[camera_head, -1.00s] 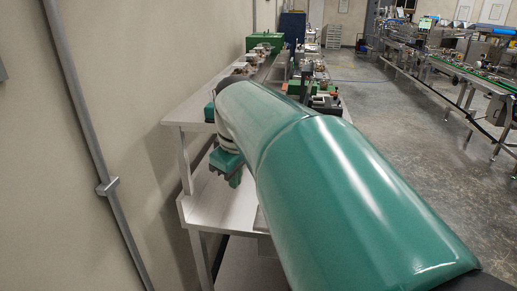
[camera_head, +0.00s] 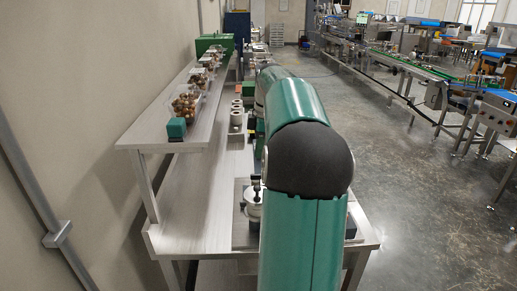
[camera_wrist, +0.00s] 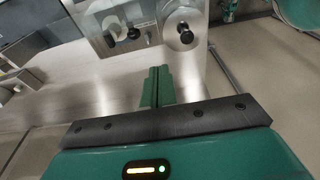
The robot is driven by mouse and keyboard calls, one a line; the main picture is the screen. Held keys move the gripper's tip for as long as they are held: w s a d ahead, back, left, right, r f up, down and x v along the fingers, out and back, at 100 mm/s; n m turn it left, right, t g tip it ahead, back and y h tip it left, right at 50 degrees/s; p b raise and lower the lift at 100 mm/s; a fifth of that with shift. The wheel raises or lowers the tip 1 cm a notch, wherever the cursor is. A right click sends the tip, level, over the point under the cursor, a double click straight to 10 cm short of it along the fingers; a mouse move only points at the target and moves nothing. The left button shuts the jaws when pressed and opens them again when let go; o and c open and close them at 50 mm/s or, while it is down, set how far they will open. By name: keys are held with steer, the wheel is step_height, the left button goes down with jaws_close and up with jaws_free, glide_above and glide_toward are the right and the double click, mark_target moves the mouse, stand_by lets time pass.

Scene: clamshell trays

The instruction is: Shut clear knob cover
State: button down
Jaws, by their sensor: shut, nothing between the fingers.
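In the wrist view, a pale metal panel (camera_wrist: 150,52) lies beyond my gripper at the top. It carries black knobs (camera_wrist: 128,36) left of centre. Another black knob (camera_wrist: 185,36) sits at the right in a round, clear-looking surround (camera_wrist: 177,22). I cannot tell whether this surround is the clear cover or how far open it is. My gripper (camera_wrist: 158,72) has its green fingers together and empty, short of the panel. In the head view my arm hides the gripper, and a small metal fitting with a black top (camera_head: 254,190) shows beside the arm.
A raised shelf (camera_head: 165,136) on the left holds clear trays of brown round items (camera_head: 186,103) and a green block (camera_head: 176,128). The lower bench top (camera_head: 195,210) has a clear stretch. Several pale ring-shaped parts (camera_head: 237,115) stand farther back. Open floor (camera_head: 430,190) lies right.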

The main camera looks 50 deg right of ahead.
step_height(320, 180, down, 7)
steer(key=s+d, duration=0.1)
steer(key=shift+s+d, duration=0.35)
steer(key=shift+s, duration=0.05)
steer(key=shift+s+d+r, duration=0.15)
stand_by(0.4)
steer(key=shift+s+d+r+t+y, duration=0.1)
steer(key=shift+s+r+t+y, duration=0.05)
steer(key=shift+t+y, duration=0.15)
